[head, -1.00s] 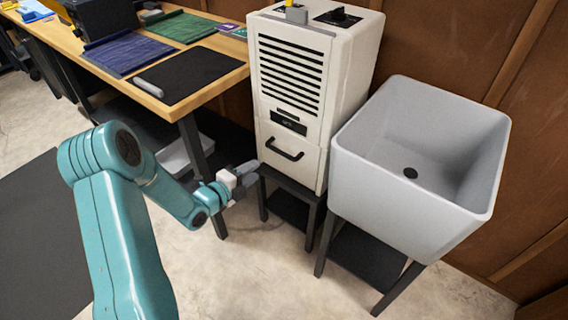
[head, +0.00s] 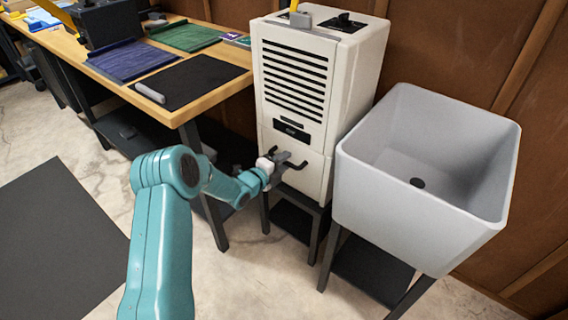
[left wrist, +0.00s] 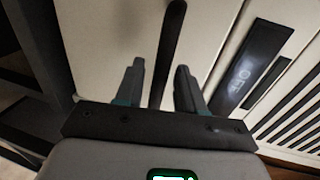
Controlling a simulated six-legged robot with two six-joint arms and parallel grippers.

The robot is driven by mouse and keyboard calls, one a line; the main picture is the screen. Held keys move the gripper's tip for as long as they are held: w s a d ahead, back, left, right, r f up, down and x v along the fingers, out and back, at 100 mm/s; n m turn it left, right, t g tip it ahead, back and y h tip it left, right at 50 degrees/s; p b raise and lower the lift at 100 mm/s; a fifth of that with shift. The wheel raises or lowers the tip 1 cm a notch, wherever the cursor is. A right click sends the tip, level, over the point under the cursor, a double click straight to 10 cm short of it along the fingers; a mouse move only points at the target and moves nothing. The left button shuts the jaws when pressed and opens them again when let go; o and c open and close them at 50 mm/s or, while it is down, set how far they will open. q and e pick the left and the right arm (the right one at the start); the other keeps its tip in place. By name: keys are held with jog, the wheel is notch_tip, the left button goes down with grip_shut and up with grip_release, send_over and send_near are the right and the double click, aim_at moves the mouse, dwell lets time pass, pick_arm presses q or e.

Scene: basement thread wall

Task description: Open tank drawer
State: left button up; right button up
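The tank drawer (head: 313,170) is the lower front panel of the white slatted cabinet (head: 338,110) and looks flush, closed. Its dark bar handle (head: 298,165) is partly hidden by my left gripper (head: 282,160). In the left wrist view, my left gripper (left wrist: 158,78) has its two fingers apart, with the handle (left wrist: 173,35) seen between and beyond the fingertips. The pale drawer front (left wrist: 105,40) lies behind it. I cannot tell whether the fingers touch the handle. My right gripper is not in view.
The cabinet stands on a dark low stand (head: 296,222). A grey sink (head: 395,185) is close on its right. A wooden workbench (head: 205,100) with mats is on the left, its dark leg near my left arm. Open floor lies in front.

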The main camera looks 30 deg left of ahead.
pick_arm(q)
jog(key=shift+w+f, duration=0.1)
jog(key=shift+w, duration=0.3)
grip_shut()
jog(key=shift+s, duration=0.1)
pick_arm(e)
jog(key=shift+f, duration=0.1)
